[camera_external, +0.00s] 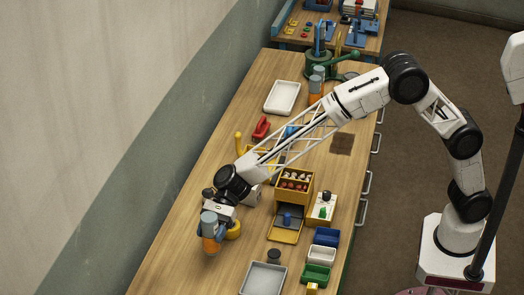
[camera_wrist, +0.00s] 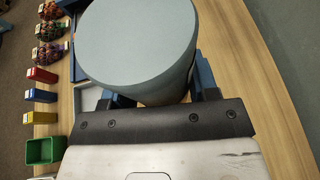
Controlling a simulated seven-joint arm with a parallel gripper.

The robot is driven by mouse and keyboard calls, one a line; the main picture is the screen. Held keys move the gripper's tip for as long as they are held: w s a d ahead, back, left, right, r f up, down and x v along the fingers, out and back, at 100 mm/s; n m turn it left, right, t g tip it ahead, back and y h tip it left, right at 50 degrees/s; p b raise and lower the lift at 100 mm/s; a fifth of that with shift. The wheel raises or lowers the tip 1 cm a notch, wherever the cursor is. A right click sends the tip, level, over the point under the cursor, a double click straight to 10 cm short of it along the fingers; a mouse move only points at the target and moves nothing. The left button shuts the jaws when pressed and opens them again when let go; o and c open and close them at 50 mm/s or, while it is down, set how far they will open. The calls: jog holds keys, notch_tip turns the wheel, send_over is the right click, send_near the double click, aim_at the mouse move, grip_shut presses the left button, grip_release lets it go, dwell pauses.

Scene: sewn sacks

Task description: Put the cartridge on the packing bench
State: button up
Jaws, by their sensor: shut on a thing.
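My gripper (camera_external: 211,226) is shut on a cartridge (camera_external: 210,243), a cylinder with a grey-blue top and an orange body. It is held roughly upright over the near left part of the long wooden bench (camera_external: 185,208). In the wrist view the cartridge's grey-blue end (camera_wrist: 137,40) fills the upper middle, between my dark blue fingers. Its lower end is hidden there, and I cannot tell whether it touches the wood. A second wooden bench (camera_external: 366,46) stands beyond the far end. No label shows which is the packing bench.
A similar orange and grey cylinder (camera_external: 315,90) stands near the green press (camera_external: 320,66). A white tray (camera_external: 282,97), a yellow box (camera_external: 294,187), small bins (camera_external: 321,255) and a grey tray (camera_external: 264,278) occupy the long bench. Bare wood lies around the held cartridge.

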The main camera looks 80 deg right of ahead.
aim_at(213, 213)
jog(key=shift+r, duration=0.1)
jog(key=shift+r, duration=0.55)
notch_tip(213, 213, up, 4)
jog(key=shift+f, duration=0.1)
jog(key=d+r+m+t+h, duration=0.15)
jog(key=d+m+t, duration=0.25)
jog(key=d, duration=2.1)
jog(key=d+m+t+h, duration=0.2)
jog(key=d+m+t, duration=0.1)
jog(key=d, duration=2.2)
jog(key=s+d+f+m+t+h, duration=0.1)
jog(key=s+d+m+t+h, duration=0.15)
jog(key=s+d, duration=0.8)
jog(key=s+d+m+t+h, duration=0.1)
jog(key=s+d+m+h, duration=0.2)
jog(key=s+d, duration=0.7)
jog(key=s+d+f+m+t+h, duration=0.15)
jog(key=s+d, duration=0.45)
jog(key=d, duration=0.8)
notch_tip(213, 213, down, 9)
jog(key=shift+w+m, duration=0.15)
jog(key=shift+m, duration=0.15)
